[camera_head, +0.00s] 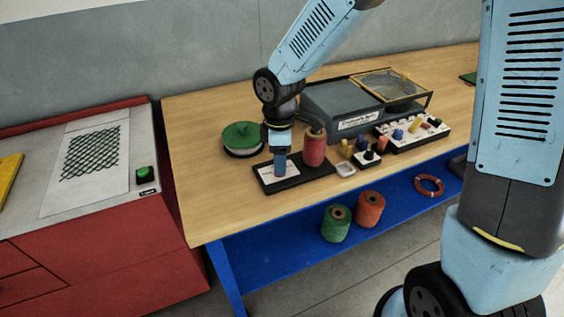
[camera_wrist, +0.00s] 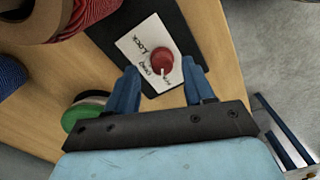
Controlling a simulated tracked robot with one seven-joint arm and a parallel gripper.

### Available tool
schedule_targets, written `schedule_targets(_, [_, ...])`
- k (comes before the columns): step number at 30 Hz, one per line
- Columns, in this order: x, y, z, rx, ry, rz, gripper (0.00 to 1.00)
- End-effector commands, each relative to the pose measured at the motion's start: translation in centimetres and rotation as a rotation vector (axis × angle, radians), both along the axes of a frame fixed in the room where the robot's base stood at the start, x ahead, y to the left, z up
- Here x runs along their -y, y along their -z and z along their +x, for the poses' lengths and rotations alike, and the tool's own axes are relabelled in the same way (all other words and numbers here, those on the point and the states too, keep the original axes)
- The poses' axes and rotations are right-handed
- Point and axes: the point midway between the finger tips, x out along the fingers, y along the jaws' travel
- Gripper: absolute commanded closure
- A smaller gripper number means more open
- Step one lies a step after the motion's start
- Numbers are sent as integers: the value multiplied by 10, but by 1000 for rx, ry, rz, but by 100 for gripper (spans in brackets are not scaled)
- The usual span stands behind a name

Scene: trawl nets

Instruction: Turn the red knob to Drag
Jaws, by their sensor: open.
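The red knob (camera_wrist: 158,60) sits on a white label card (camera_wrist: 128,44) on a black base plate (camera_wrist: 176,24). It has a white pointer mark toward the lower edge of the picture. Words are printed around it; one reads LOCK and another looks like DRAG, while a third near the pointer is too small to read surely. My gripper (camera_wrist: 160,72) is open, with one blue finger on each side of the knob; I cannot tell if they touch it. In the head view my gripper (camera_head: 280,168) points down over the base plate (camera_head: 317,172) and hides the knob.
A red spool (camera_head: 315,150) stands on the plate just right of my gripper. A green-topped reel (camera_head: 241,136) lies behind left. A grey machine (camera_head: 340,111) and a tray of small coloured parts (camera_head: 412,134) stand right. The wooden table (camera_head: 205,190) is clear at front left.

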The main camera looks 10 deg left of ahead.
Motion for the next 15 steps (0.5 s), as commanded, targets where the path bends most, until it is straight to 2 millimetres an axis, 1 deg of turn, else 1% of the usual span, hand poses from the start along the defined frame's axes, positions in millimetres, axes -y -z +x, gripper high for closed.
schedule_targets(3, [0, 11, -1, -1, -1, 0, 47])
schedule_targets(6, [0, 16, 0, -1, 0, 0, 47])
schedule_targets(15, [0, 18, 0, 0, 1, 0, 47])
